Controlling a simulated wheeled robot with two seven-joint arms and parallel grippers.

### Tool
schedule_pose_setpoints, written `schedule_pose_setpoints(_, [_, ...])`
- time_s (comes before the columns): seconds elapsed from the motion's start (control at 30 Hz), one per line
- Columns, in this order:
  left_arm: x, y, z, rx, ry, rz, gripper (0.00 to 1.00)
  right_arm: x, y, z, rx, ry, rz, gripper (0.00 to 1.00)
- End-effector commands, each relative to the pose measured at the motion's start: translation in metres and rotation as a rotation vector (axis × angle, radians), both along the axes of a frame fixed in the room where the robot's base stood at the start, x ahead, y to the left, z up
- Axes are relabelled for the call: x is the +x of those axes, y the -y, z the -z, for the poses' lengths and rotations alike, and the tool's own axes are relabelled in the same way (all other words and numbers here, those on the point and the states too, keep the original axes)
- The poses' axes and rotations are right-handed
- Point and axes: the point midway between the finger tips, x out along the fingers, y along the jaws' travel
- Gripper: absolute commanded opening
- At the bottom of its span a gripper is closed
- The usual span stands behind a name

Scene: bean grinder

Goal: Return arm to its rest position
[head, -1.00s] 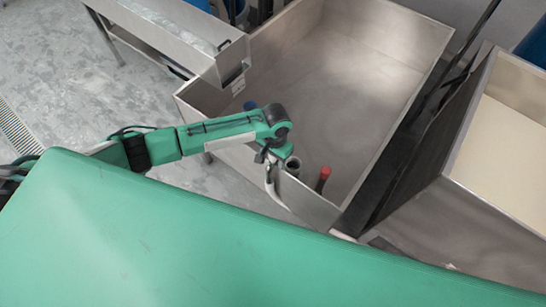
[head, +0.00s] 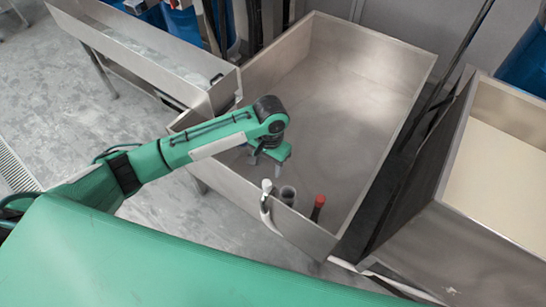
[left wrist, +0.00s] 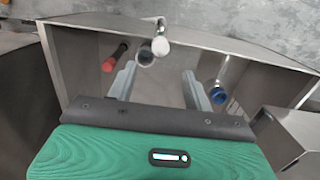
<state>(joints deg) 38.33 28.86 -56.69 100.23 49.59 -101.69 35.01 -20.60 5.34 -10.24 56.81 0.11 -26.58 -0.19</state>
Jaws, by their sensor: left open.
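My left arm (head: 200,143) reaches in from the left over the near left part of the metal bin. My left gripper (head: 268,158) hangs open above the bin. In the left wrist view its two grey fingers (left wrist: 158,84) are spread apart with nothing between them. A white-tipped handle (head: 267,187) is at the bin's near rim, apart from the gripper. My right gripper is not in view.
The metal bin (head: 408,115) has an open, mostly empty interior. A blue-capped container (left wrist: 218,95) shows in the left wrist view. A metal trough (head: 130,45) lies left, another bin (head: 505,150) right.

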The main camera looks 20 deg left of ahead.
Motion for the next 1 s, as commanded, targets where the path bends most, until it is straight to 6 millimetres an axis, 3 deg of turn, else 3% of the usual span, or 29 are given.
schedule_pose_setpoints(0.37, [-0.006,0.006,0.001,-0.017,0.003,0.011,0.51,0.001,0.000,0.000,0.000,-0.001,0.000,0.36])
schedule_pose_setpoints(0.73, [-0.071,0.052,0.016,-0.218,0.106,0.091,0.51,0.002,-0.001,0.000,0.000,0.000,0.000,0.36])
schedule_pose_setpoints(1.0, [-0.116,0.047,0.015,-0.305,0.218,0.051,0.51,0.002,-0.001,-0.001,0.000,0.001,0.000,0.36])
